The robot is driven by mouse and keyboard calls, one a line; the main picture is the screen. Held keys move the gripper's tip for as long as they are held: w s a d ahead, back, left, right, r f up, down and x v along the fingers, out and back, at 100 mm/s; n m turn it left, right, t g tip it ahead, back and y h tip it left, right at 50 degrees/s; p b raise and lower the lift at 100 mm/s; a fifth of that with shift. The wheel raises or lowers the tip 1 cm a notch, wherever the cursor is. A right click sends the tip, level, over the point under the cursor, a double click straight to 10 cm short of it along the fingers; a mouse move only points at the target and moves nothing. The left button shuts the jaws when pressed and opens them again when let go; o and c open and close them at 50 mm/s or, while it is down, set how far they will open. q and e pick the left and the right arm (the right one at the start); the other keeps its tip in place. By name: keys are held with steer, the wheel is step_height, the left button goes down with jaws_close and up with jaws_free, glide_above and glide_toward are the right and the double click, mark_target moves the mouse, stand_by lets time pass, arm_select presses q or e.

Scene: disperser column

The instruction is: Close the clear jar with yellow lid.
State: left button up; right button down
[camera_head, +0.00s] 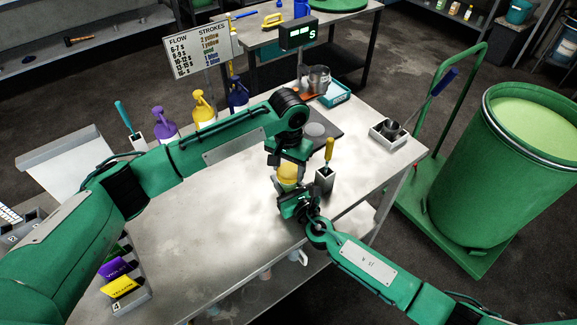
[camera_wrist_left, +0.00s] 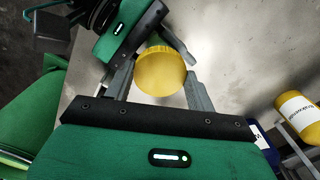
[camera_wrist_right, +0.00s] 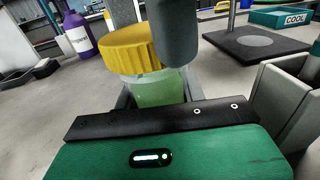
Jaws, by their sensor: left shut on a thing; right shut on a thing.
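The clear jar (camera_wrist_right: 158,90) stands upright with pale green contents. It is between the fingers of my right gripper (camera_head: 294,203), which is shut on its body. The yellow lid (camera_head: 287,172) sits on top of the jar and also shows in the left wrist view (camera_wrist_left: 160,70). My left gripper (camera_head: 288,160) comes from above and is shut on the lid, one finger on each side of it. In the right wrist view a left finger hides the lid's right side. I cannot tell how tightly the lid sits.
A small holder (camera_head: 324,181) with a yellow-handled tool stands just right of the jar. A dark plate (camera_head: 319,143) lies behind. Purple (camera_head: 165,131) and yellow (camera_head: 204,114) bottles stand at the back. The table's front middle (camera_head: 200,230) is clear.

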arm_select(q)
steer(key=m, duration=0.4)
steer(key=shift+w+m, duration=0.1)
steer(key=shift+m, duration=0.3)
steer(key=m, duration=0.4)
steer(key=shift+m, duration=0.4)
steer(key=m, duration=0.4)
steer(key=shift+m, duration=0.3)
steer(key=m, duration=0.4)
steer(key=shift+m, duration=0.4)
steer(key=m, duration=0.7)
steer(key=shift+m, duration=0.3)
steer(key=m, duration=0.4)
steer(key=shift+m, duration=0.4)
steer(key=m, duration=0.4)
steer(key=shift+m, duration=0.3)
steer(key=o, duration=1)
